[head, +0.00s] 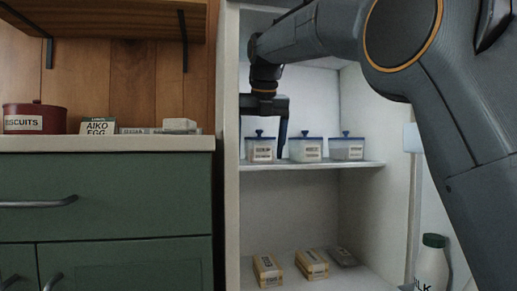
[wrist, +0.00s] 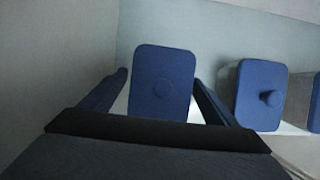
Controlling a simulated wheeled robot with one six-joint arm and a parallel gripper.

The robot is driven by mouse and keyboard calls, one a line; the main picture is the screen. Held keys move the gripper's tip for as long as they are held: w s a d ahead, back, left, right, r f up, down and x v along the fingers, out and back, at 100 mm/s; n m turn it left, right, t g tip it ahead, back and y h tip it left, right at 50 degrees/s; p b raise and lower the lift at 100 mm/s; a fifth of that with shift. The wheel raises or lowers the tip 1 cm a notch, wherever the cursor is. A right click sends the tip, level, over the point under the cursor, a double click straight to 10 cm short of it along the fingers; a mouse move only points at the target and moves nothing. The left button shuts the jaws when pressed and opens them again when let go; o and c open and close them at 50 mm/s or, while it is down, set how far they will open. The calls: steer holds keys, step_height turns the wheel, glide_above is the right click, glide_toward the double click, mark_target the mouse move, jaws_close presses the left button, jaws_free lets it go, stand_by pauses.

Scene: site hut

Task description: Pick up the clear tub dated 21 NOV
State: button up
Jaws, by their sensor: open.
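Three clear tubs with blue lids stand in a row on the upper shelf of the open white cabinet: a left tub (head: 261,151), a middle tub (head: 305,150) and a right tub (head: 347,149). Each has a white label, too small to read, so I cannot tell which is dated 21 NOV. My gripper (head: 263,137) points down over the left tub, its jaws apart. In the wrist view, the left tub's blue lid (wrist: 162,62) lies between the two open fingers, with no clear grip on it. The middle tub's lid (wrist: 259,97) is to the right.
The cabinet's left wall (head: 232,170) is close beside the left tub. Labelled packs (head: 268,270) lie on the lower shelf. A milk bottle (head: 432,265) stands at lower right. A counter (head: 110,144) at left holds a red biscuit tin (head: 35,118) and boxes.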

steer(key=shift+f, duration=0.1)
steer(key=c, duration=1.2)
steer(key=shift+c, duration=0.5)
